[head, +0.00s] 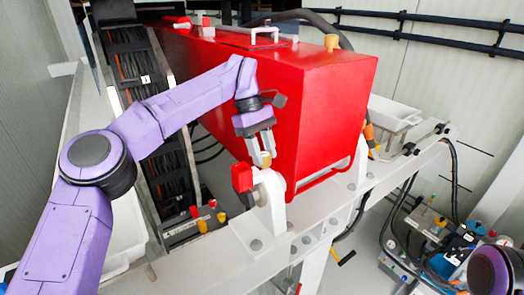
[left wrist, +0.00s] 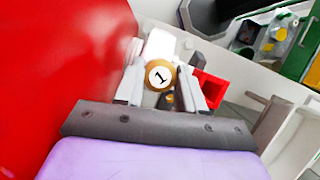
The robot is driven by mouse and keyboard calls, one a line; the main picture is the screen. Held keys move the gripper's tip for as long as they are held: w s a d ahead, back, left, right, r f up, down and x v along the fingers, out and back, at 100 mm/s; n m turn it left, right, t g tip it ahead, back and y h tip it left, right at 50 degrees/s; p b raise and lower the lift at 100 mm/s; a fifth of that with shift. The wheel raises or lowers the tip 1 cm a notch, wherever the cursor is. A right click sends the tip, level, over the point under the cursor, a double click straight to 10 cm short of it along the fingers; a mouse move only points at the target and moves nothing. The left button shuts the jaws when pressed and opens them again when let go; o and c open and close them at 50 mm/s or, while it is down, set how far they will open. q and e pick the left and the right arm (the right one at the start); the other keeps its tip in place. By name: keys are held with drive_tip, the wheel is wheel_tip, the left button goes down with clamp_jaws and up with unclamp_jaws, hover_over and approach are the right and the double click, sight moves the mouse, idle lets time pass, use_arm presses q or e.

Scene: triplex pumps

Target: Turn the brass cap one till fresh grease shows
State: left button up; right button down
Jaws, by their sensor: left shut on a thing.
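The brass cap one (left wrist: 160,74), a round cap with a white disc marked "1", sits between the two fingers of my left gripper (left wrist: 161,92) in the left wrist view. The fingers are shut on its sides. In the head view my left gripper (head: 263,150) reaches down beside the front of the red housing, just above a white bracket (head: 271,198). The cap is mostly hidden there by the fingers. Whether any grease shows around the cap cannot be told. My right gripper is out of view; only a purple part of that arm shows at the lower right.
The big red housing (head: 325,110) stands close beside my left gripper. A red block (head: 242,177) sits next to the fingers and also shows in the wrist view (left wrist: 211,89). A yellow cap (head: 332,42) is on the housing top. A white tray (head: 395,112) lies right.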

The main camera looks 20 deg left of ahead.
use_arm(q)
drive_tip(key=shift+w+r+m+g, duration=0.15)
drive_tip(key=shift+m+g, duration=0.15)
drive_tip(key=shift+m, duration=0.7)
drive_tip(key=o, duration=1)
drive_tip(key=shift+o, duration=0.2)
drive_tip(key=shift+a, duration=0.1)
